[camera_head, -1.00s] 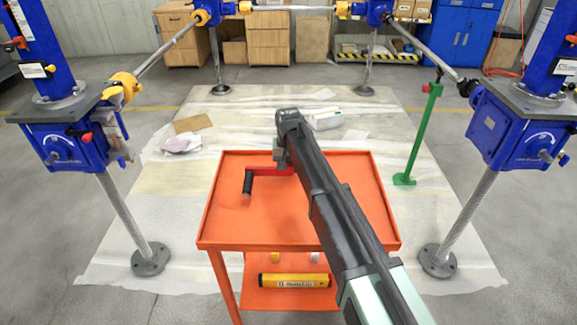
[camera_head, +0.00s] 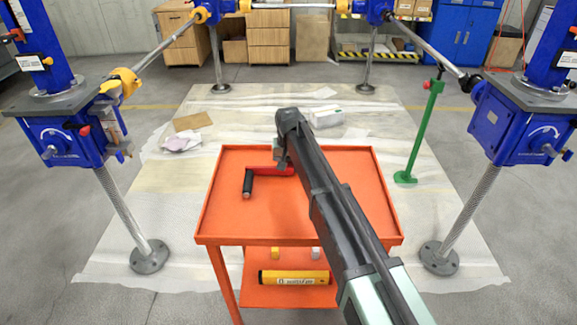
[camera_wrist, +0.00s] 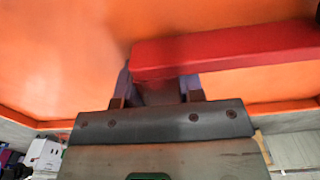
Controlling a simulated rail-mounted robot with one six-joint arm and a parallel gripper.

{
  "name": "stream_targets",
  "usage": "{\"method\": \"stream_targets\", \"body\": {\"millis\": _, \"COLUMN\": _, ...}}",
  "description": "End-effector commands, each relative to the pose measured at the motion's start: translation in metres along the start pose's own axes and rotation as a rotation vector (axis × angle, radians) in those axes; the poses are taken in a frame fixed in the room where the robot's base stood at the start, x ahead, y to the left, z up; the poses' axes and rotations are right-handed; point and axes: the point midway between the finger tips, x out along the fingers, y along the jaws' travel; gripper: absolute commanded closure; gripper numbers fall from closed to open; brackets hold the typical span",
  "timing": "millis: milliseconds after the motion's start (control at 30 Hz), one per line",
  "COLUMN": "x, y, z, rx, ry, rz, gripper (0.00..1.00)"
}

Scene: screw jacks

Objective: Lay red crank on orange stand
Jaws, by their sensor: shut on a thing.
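The red crank (camera_head: 268,171) has a red arm and a black handle (camera_head: 247,183) that points toward the near side. My gripper (camera_head: 281,162) is shut on the crank near the right end of its red arm. The crank's red arm (camera_wrist: 240,48) runs from the fingers (camera_wrist: 158,90) to the right edge in the wrist view. The crank is over the far left part of the orange stand's top (camera_head: 330,240); I cannot tell whether it touches it. My arm hides the crank's right end and part of the stand.
The stand's top is otherwise bare, with a raised rim. A yellow tube (camera_head: 295,278) lies on its lower shelf. A green stand (camera_head: 418,135) is at the right. Blue screw jacks (camera_head: 62,140) flank the stand on both sides.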

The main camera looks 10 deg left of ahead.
Motion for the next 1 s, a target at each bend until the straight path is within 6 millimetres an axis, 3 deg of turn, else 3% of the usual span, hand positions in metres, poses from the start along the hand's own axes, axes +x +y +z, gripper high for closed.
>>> {"method": "stream_targets", "body": {"millis": 900, "x": 0.019, "y": 0.002, "z": 0.011, "rx": 0.000, "ry": -0.009, "rz": 0.000, "gripper": 1.00}}
{"method": "stream_targets", "body": {"millis": 933, "x": 0.019, "y": 0.002, "z": 0.011, "rx": 0.000, "ry": -0.009, "rz": -0.001, "gripper": 0.60}}
{"method": "stream_targets", "body": {"millis": 1000, "x": 0.019, "y": 0.002, "z": 0.011, "rx": 0.000, "ry": -0.009, "rz": -0.001, "gripper": 0.50}}
